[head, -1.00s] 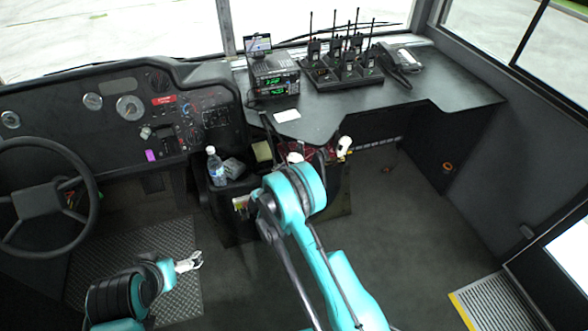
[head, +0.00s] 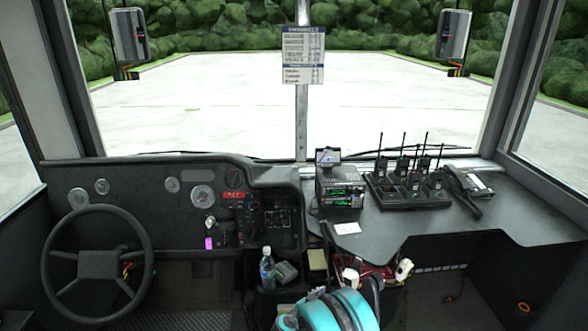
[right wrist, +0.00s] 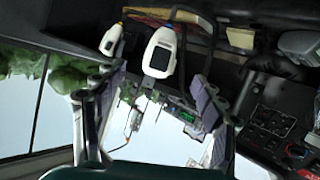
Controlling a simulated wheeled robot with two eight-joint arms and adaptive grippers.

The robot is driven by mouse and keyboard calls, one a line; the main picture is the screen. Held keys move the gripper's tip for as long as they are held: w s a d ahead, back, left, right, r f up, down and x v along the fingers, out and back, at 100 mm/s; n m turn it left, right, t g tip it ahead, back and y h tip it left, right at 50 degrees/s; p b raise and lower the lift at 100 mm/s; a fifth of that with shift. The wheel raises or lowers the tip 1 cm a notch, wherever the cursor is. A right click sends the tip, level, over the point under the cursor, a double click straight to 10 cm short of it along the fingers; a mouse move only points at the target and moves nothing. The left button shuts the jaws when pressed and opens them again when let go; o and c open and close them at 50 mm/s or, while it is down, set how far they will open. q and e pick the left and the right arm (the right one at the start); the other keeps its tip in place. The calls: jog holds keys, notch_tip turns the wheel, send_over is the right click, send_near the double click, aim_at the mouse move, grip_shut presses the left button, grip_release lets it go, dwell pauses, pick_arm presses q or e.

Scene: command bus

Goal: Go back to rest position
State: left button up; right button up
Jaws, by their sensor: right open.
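My right arm (head: 335,312) shows as a teal joint at the bottom centre of the head view, and its gripper is hidden there. In the right wrist view my right gripper (right wrist: 150,95) is open, its two fingers wide apart. A white handheld device with a dark screen (right wrist: 160,58) shows beyond the gap between the fingers, and a second white device (right wrist: 110,40) is to its left. Nothing is seen held between the fingers. My left gripper is not in view.
A steering wheel (head: 98,265) is at the left. A water bottle (head: 267,268) stands in the centre console. A radio unit (head: 340,188), several walkie-talkies in a charger (head: 408,190) and a phone handset (head: 466,188) sit on the dash shelf. The windshield is beyond.

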jog(key=s+d+r+n+g+y, duration=0.3)
jog(key=s+d+r+y, duration=0.2)
jog(key=s+r, duration=0.8)
jog(key=s+a+r+n+y, duration=0.1)
jog(key=s+y, duration=0.1)
jog(key=s, duration=0.6)
jog(key=s+r+n+y, duration=0.2)
jog(key=s, duration=0.6)
jog(key=shift+s+a+r, duration=0.3)
jog(key=shift+s+a, duration=0.1)
